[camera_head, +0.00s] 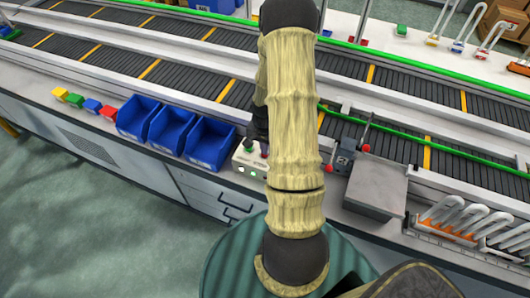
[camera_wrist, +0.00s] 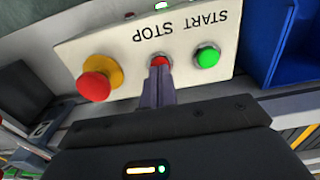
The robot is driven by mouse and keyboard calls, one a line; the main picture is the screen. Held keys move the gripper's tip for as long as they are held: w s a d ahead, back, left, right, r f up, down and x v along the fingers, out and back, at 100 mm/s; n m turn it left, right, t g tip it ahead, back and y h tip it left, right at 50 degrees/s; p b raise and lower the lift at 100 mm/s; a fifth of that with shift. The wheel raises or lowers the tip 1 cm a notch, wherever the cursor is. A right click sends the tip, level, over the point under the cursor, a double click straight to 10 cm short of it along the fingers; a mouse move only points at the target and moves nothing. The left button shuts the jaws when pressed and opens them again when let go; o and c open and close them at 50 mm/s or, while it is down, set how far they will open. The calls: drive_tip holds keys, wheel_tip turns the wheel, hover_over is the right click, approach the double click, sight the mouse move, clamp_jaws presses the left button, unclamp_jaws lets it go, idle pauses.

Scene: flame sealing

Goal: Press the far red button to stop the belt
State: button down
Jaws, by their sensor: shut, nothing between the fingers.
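A pale control box (camera_head: 247,169) stands on the bench in the head view, partly hidden by my arm. In the wrist view the box's face (camera_wrist: 120,50) carries upside-down START and STOP lettering. A small red button (camera_wrist: 160,60) sits by STOP and a green button (camera_wrist: 207,56) by START. A larger red mushroom button (camera_wrist: 94,86) on a yellow base is at the left. My gripper (camera_wrist: 159,74) is shut and empty, its tips at the small red button and covering its lower part. I cannot tell if they touch or press it.
Blue bins (camera_head: 172,130) stand left of the box. A grey metal box (camera_head: 376,188) and a rack of bent tubes (camera_head: 447,217) are at right. The conveyor belt (camera_head: 120,63) with yellow stripes runs behind, with a green rail (camera_head: 440,70).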

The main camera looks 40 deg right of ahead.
drive_tip(key=shift+f, duration=0.25)
wheel_tip(320, 180, up, 8)
drive_tip(key=p, duration=0.6)
idle(0.4)
idle(0.8)
